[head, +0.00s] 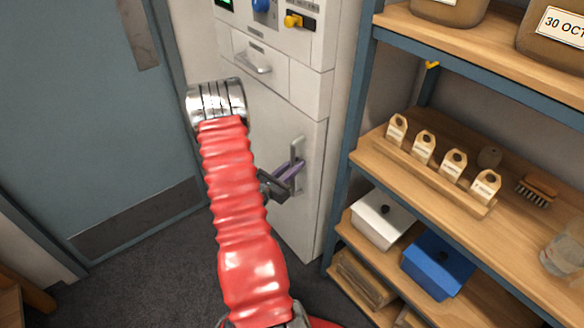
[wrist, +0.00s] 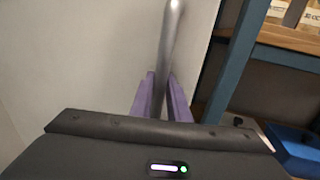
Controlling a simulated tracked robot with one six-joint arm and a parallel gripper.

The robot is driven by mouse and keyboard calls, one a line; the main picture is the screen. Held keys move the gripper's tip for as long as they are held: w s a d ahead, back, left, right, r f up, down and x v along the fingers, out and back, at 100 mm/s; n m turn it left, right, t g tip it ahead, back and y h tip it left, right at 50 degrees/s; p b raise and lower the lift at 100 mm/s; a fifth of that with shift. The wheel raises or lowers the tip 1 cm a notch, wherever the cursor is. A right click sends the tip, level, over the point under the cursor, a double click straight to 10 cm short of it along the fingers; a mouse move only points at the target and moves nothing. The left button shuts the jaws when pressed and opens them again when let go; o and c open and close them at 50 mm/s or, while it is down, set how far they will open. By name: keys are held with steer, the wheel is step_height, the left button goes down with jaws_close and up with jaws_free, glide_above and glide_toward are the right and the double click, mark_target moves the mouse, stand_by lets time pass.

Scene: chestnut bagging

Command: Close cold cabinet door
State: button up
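The pale grey cabinet stands at the back in the head view. Its lower door (head: 312,205) looks about flush with the front, though my red arm hides its left side. A vertical metal handle (head: 298,150) sits near the door's right edge. My gripper (head: 296,168) has purple fingers at the handle's middle. In the wrist view the handle (wrist: 172,30) runs between the two fingertips (wrist: 161,80), one close on each side. The fingers look shut on the handle. Their contact with it is partly hidden.
A blue-framed wooden shelf (head: 360,155) stands close to the cabinet's right. It holds tagged pieces in a wooden rack, a brush (head: 537,190), a white box (head: 382,220) and a blue box (head: 437,265). A grey-blue door (head: 80,110) is at left. Dark floor lies between.

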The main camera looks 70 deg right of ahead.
steer(key=shift+s+a, duration=0.1)
steer(key=shift+s, duration=0.05)
steer(key=v, duration=1.3)
steer(key=shift+w+a, duration=0.3)
steer(key=shift+a, duration=0.05)
steer(key=shift+f, duration=0.2)
